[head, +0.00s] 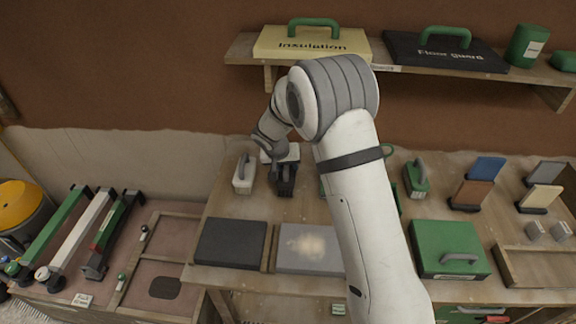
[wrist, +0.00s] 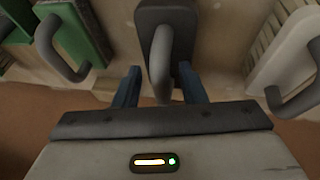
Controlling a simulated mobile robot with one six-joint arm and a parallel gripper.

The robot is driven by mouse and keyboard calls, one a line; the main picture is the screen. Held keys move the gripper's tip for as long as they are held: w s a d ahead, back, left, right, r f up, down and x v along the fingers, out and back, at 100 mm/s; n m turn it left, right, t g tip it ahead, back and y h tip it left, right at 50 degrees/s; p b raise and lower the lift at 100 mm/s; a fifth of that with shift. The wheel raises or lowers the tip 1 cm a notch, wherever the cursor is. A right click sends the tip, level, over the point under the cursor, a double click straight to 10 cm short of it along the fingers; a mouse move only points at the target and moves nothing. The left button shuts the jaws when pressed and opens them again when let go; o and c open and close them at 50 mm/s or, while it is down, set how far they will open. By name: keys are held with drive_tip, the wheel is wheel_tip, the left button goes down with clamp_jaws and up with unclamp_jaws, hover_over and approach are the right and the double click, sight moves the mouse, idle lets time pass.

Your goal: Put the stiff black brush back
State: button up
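The black brush (head: 286,187) stands on the wooden bench below my gripper, between a white brush and a green one. In the wrist view its dark block (wrist: 182,17) and grey loop handle (wrist: 160,55) show. My gripper (wrist: 157,88) is open, with one blue finger on each side of the handle and visible gaps to both. The head view shows my gripper (head: 284,170) right at the black brush, partly hiding it. Whether the brush touches the bench all round cannot be told.
A white brush (head: 244,174) stands close on the left; the wrist view shows it too (wrist: 290,45). A green brush (head: 416,178) stands right of my arm. A dark slab (head: 231,243) and a grey slab (head: 305,262) lie in front. A shelf (head: 490,64) hangs above.

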drive_tip(key=b+v, duration=0.1)
drive_tip(key=v, duration=1.1)
drive_tip(key=s+d+r, duration=0.6)
drive_tip(key=d, duration=0.3)
drive_tip(key=s+d, duration=0.4)
drive_tip(key=s, duration=0.4)
drive_tip(key=s+d+r+g+y, duration=0.1)
drive_tip(key=s+d, duration=0.3)
drive_tip(key=s, duration=0.4)
drive_tip(key=s+d+r+y, duration=0.1)
drive_tip(key=s+d, duration=0.4)
drive_tip(key=s, duration=0.3)
drive_tip(key=shift+r, duration=0.2)
drive_tip(key=shift+s, duration=0.1)
